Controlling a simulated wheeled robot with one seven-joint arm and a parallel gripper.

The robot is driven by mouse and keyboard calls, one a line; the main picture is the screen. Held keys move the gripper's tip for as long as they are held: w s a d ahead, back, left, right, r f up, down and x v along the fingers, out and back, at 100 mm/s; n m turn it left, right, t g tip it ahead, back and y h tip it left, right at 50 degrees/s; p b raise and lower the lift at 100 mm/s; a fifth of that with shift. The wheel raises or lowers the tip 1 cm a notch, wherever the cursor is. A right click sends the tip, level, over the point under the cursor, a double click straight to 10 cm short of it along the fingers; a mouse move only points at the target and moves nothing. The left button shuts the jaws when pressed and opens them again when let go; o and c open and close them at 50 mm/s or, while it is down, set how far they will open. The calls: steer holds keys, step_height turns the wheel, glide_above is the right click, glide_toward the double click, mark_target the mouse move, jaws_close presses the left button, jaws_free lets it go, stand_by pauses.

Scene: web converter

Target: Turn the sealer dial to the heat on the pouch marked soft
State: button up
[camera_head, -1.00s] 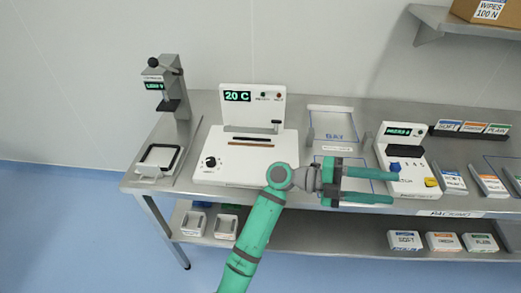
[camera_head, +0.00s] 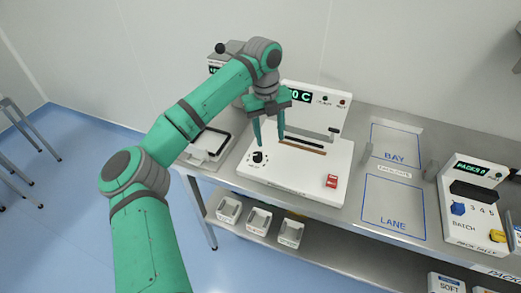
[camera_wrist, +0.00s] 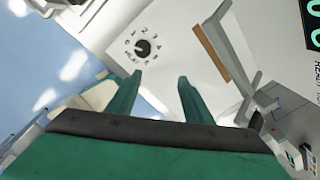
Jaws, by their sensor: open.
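The sealer (camera_head: 300,172) is a white machine with a green display (camera_head: 300,96), partly hidden by my arm; "0 C" shows. Its black dial (camera_head: 258,157) sits at the front left of the base. In the wrist view the dial (camera_wrist: 143,47) has a ring of marks around it; its setting is too small to read surely. My gripper (camera_head: 269,141) is open and empty, pointing down above the dial area. In the wrist view the dial lies just beyond the fingertips (camera_wrist: 160,78), nearer the left finger, apart from both. No pouch marked soft is clearly in view.
A red switch-like part (camera_head: 331,181) is at the sealer's right front. A tray (camera_head: 208,146) stands left of the sealer. The blue-outlined lane (camera_head: 394,210) is clear. The pack tally unit (camera_head: 472,205) stands at right. A bin labelled SOFT (camera_head: 447,284) sits low at right.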

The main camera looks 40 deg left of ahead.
mark_target(258, 155)
steer(key=shift+n+y, duration=0.5)
steer(key=a+f, duration=0.1)
steer(key=f, duration=0.1)
steer(key=s+a+f, duration=0.1)
steer(key=f, duration=0.2)
steer(key=a+f, duration=0.1)
steer(key=f, duration=0.2)
steer(key=shift+s+a, duration=0.25)
steer(key=shift+a, duration=0.15)
steer(key=shift+f, duration=0.6)
steer(key=shift+w, duration=0.15)
steer(key=shift+c, duration=0.3)
steer(key=c, duration=1)
